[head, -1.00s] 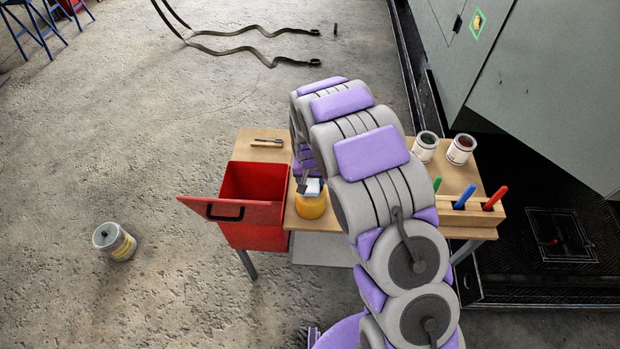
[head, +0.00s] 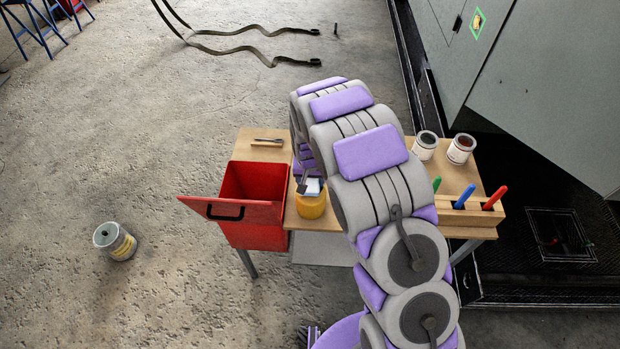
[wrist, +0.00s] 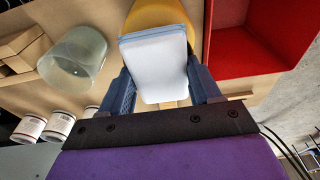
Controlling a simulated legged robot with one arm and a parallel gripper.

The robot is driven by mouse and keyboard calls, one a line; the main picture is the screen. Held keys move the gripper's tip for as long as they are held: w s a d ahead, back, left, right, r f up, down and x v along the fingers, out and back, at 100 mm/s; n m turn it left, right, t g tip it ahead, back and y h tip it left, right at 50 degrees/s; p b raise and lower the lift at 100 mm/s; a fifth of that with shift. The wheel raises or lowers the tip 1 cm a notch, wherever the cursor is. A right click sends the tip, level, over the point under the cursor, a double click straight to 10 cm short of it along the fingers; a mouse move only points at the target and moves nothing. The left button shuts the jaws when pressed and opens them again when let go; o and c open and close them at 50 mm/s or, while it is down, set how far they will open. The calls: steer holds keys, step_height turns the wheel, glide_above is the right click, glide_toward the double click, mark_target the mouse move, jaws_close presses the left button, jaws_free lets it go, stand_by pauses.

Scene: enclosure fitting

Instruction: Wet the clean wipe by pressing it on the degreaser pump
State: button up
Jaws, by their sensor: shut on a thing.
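The clean wipe (wrist: 160,68) is a white folded pad with a blue-grey edge, held between the two fingers of my gripper (wrist: 166,88). In the head view the wipe (head: 312,186) shows as a small pale patch on top of the yellow degreaser pump (head: 311,206). In the wrist view the yellow pump (wrist: 160,14) is right behind the wipe and partly hidden by it. The wipe appears to meet the pump top, but the contact itself is hidden. My arm covers much of the table in the head view.
A red bin (head: 254,232) with a handled front stands left of the pump. Two cans (head: 460,149) and a wooden rack (head: 470,215) with coloured-handled tools are at the right. A translucent cup (wrist: 72,58) shows in the wrist view. A can (head: 115,241) stands on the floor.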

mark_target(310, 180)
stand_by(0.4)
steer(key=shift+r+p, duration=1.05)
steer(key=shift+r, duration=2.45)
